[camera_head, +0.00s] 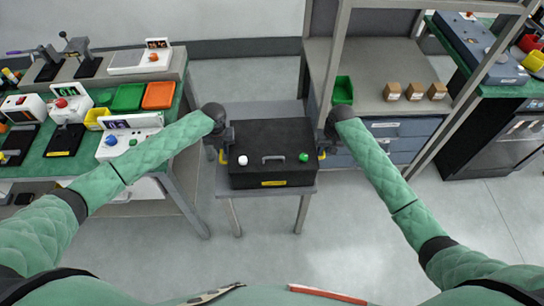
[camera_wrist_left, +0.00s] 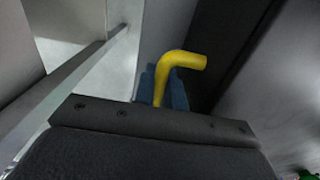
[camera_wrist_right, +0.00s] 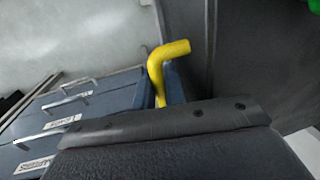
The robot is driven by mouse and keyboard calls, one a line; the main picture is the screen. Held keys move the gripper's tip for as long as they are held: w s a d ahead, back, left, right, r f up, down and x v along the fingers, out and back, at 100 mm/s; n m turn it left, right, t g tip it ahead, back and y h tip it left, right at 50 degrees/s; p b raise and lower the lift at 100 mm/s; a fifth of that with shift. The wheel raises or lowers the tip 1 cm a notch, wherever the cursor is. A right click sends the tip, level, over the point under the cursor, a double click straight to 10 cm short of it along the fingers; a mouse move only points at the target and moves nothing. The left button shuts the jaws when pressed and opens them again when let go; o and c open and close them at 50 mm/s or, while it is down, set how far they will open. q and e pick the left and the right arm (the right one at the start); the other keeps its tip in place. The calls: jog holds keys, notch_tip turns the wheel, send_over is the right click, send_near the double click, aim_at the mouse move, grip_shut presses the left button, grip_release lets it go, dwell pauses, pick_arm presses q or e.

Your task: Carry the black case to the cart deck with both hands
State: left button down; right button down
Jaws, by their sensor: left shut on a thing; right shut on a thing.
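The black case (camera_head: 272,172) sits on, or just above, a small grey stand (camera_head: 309,192) in the middle of the head view; I cannot tell whether it touches. A white knob, a green knob and a grey handle are on its top. My left gripper (camera_head: 226,157) is shut on the case's left yellow handle (camera_wrist_left: 181,62). My right gripper (camera_head: 321,154) is shut on its right yellow handle (camera_wrist_right: 163,64). Blue finger pads show behind each yellow handle in the wrist views. I cannot identify a cart deck with certainty.
A green-topped bench (camera_head: 62,165) with several devices and coloured bins stands at the left. A grey shelf (camera_head: 371,105) with a green bin (camera_head: 343,90) and several small brown boxes is behind right, above blue drawers (camera_head: 392,144). Open floor (camera_head: 350,230) lies around the stand.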

pick_arm(q)
jog(key=shift+w+r, duration=0.1)
jog(key=shift+r, duration=0.15)
pick_arm(e)
jog(key=shift+w+d+r, duration=0.1)
jog(key=shift+r, duration=0.15)
dwell(0.3)
